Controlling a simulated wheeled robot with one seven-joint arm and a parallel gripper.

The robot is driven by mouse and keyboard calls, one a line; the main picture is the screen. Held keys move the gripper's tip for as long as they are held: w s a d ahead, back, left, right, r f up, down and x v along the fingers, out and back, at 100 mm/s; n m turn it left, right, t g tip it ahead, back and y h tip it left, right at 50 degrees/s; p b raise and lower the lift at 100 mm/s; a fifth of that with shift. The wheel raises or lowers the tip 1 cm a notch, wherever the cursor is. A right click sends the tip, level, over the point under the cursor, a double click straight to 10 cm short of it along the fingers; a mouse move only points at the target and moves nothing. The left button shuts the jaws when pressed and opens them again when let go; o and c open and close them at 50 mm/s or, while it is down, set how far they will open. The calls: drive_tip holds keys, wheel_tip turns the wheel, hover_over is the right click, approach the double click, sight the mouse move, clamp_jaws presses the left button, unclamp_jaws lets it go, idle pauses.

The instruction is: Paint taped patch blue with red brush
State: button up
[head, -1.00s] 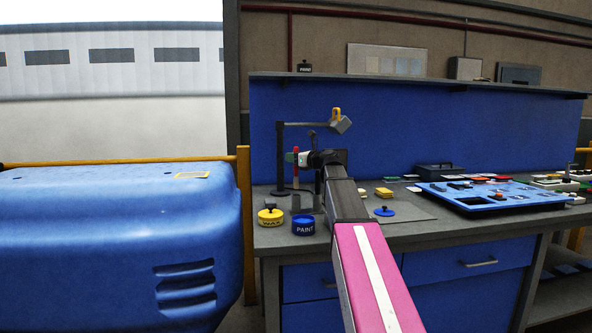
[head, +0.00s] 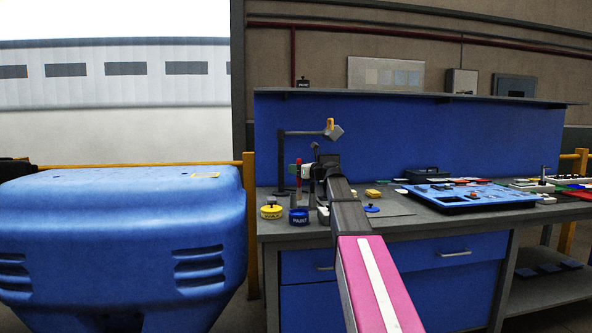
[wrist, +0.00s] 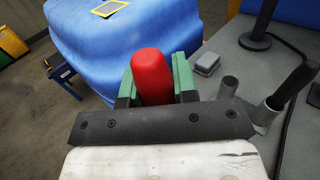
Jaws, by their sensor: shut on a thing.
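My gripper (wrist: 155,84) has green fingers shut on the red brush (wrist: 152,76); only its rounded red end shows clearly in the wrist view. In the head view the red brush (head: 299,165) is upright at my gripper (head: 307,174), above the bench's left part. Its bristles cannot be made out. The blue counterweight (head: 120,225) stands left of the bench. The yellow-edged taped patch (head: 204,175) is on its top; in the wrist view the patch (wrist: 108,8) looks greyish inside. The blue paint tin (head: 299,218) stands near the bench's front left, below my gripper.
A yellow wax tin (head: 271,212) stands left of the paint tin. A lamp (head: 281,160) rises behind my gripper. Holder tubes (wrist: 228,88) and a grey block (wrist: 207,62) are close on the right in the wrist view. A blue tray (head: 455,197) lies farther right.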

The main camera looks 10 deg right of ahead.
drive_tip(key=shift+f, duration=3.5)
wheel_tip(320, 180, up, 7)
idle(0.5)
drive_tip(key=shift+s+d, duration=0.1)
idle(0.4)
